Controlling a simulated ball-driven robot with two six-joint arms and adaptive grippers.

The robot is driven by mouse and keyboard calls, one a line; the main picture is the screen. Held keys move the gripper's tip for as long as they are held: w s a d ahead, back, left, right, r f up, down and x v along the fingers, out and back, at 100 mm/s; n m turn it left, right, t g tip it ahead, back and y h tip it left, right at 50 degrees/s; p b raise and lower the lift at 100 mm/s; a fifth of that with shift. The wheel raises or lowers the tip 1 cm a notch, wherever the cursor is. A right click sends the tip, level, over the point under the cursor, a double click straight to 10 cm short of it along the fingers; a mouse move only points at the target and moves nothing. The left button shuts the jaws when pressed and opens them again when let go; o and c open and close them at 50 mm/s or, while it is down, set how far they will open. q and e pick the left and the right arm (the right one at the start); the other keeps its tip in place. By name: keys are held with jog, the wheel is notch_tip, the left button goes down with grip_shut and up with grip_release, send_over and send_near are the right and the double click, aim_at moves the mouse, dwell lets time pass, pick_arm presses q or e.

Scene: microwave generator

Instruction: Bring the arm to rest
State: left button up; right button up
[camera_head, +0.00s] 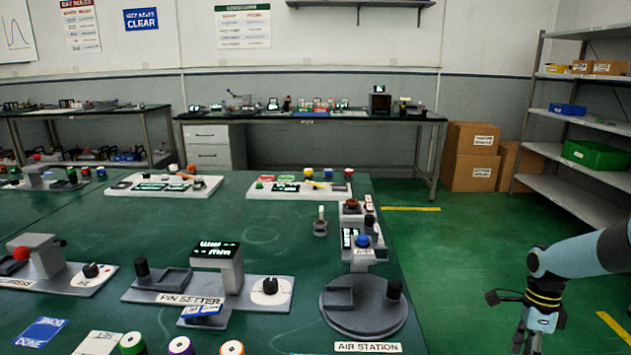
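My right arm comes in from the right edge, light blue with black and yellow bands near the wrist. My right gripper (529,342) hangs downward at the lower right, over the floor and to the right of the green table (280,240). It is apart from the table and its fixtures. Its fingertips are cut off by the bottom edge, so their opening and anything between them cannot be made out. My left gripper and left arm are not in view.
The air station (365,305), a round grey fixture, stands near the table's right edge. The pin setter (210,285) is left of it. Several coloured knobs line the near edge. A metal shelf (590,120) and cardboard boxes (473,155) stand behind. Green floor (460,250) beside the table is clear.

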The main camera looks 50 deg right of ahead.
jog(key=s+a+f+n+b, duration=0.1)
jog(key=s+a+f+n, duration=0.25)
jog(key=a+f, duration=0.4)
jog(key=s+a+f+n+g+h+b, duration=0.1)
jog(key=s+a+f+n, duration=0.1)
jog(key=a+f+n, duration=0.45)
jog(key=s+a+f+n+b, duration=0.1)
jog(key=s+a+f+n, duration=0.15)
jog(key=a+f, duration=0.65)
jog(key=w+a+f+n+t+h, duration=0.1)
jog(key=w+a+f+n, duration=0.1)
jog(key=a+n, duration=0.4)
jog(key=w+a+f+n+t+h, duration=0.1)
jog(key=a+n, duration=0.6)
jog(key=n, duration=0.7)
jog(key=shift+w+a+f+t+b, duration=0.25)
jog(key=shift+w+f+t+b, duration=0.2)
jog(key=shift+w+t, duration=0.1)
